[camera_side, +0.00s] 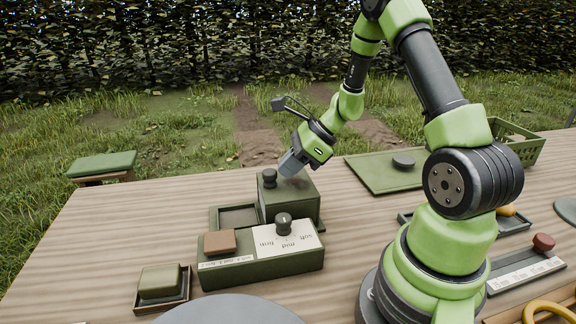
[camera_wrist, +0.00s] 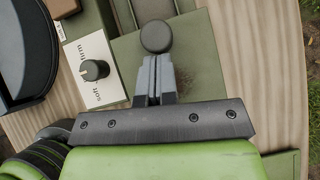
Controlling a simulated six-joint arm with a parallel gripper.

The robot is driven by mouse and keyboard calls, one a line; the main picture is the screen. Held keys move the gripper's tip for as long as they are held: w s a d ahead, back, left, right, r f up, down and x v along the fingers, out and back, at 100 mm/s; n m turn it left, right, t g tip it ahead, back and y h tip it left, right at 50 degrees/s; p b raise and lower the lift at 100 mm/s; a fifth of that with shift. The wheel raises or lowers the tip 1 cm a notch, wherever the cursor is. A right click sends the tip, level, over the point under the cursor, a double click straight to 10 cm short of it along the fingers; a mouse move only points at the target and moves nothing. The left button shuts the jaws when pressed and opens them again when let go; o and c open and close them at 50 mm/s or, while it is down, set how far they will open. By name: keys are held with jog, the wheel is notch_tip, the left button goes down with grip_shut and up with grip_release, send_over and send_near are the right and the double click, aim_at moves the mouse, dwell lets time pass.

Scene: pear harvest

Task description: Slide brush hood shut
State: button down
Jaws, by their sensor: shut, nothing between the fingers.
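The brush hood (camera_side: 298,200) is a dark green box on the wooden table, with a round dark knob (camera_side: 269,175) at its left end. To its left, a shallow green base (camera_side: 237,217) lies uncovered, so the hood stands open. My gripper (camera_side: 289,165) is shut and empty, low over the hood top just right of the knob. In the wrist view the knob (camera_wrist: 156,36) is right ahead of the closed fingertips (camera_wrist: 155,62), above the green hood top (camera_wrist: 200,58). I cannot tell whether they touch.
In front of the hood is a green box with a dial knob (camera_side: 283,223), white label and brown pad (camera_side: 219,241). A small tray (camera_side: 141,306) with an olive block sits front left. A green mat (camera_side: 370,175) with a dark disc and a crate (camera_side: 528,153) are right. The left tabletop is clear.

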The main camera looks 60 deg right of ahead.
jog(key=shift+w+a, duration=0.2)
jog(key=w+a, duration=0.8)
jog(key=shift+w+a, duration=0.2)
notch_tip(320, 180, up, 8)
send_over(284, 191)
jog(key=s+a+r+n+h, duration=0.1)
jog(key=s+a+r+n, duration=0.4)
jog(key=n, duration=0.7)
jog(key=s+a+r+n+h, duration=0.1)
jog(key=s+a+r+n, duration=0.5)
jog(key=s+n, duration=0.4)
jog(key=n, duration=0.2)
jog(key=shift+a+r+n+t+h, duration=0.2)
jog(key=shift+a+n+t+h, duration=0.1)
jog(key=shift+a+n+h, duration=0.1)
